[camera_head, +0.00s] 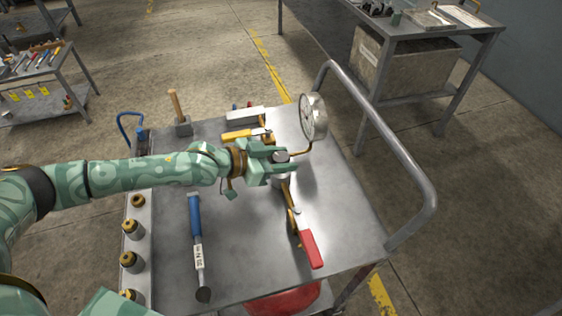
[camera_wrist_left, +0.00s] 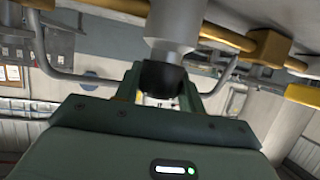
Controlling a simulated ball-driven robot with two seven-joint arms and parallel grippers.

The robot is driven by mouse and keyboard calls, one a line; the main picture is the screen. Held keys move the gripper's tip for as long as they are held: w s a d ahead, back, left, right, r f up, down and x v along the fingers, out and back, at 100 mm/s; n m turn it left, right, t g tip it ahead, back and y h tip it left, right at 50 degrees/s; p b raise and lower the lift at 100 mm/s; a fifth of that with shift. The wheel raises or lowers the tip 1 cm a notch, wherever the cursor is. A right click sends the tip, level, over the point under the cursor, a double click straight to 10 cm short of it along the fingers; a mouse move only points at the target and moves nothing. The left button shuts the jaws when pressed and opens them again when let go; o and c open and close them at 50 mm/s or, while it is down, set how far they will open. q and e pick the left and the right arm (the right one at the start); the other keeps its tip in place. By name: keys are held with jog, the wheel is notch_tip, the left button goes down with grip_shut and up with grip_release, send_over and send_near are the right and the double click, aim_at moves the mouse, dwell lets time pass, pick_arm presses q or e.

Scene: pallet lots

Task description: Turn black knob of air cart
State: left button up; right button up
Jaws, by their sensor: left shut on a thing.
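The air cart (camera_head: 340,235) is a grey metal cart with a pipe handle, in the middle of the head view. A grey valve body (camera_head: 281,181) stands on its top between brass pipes. My left gripper (camera_head: 283,165) reaches in from the left at this valve. In the left wrist view the black knob (camera_wrist_left: 163,76) sits at the end of a grey cylinder (camera_wrist_left: 175,25). My left gripper (camera_wrist_left: 162,92) is shut on the knob, a finger on each side. The fingers hide the knob in the head view. My right gripper is not in view.
A round gauge (camera_head: 313,117) stands just behind the gripper. A red-handled valve (camera_head: 311,249) and a yellow-handled valve (camera_head: 238,135) are close by. A blue-handled tool (camera_head: 195,215) and a hammer (camera_head: 179,112) lie or stand left. A workbench (camera_head: 430,30) stands at the back right.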

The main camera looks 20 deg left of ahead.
pick_arm(q)
jog(key=shift+r, duration=0.1)
dwell(0.3)
jog(key=o, duration=1)
jog(key=shift+d, duration=0.1)
jog(key=shift+c, duration=0.2)
jog(key=p+v, duration=0.3)
jog(key=v, duration=1.3)
jog(key=shift+a, duration=0.25)
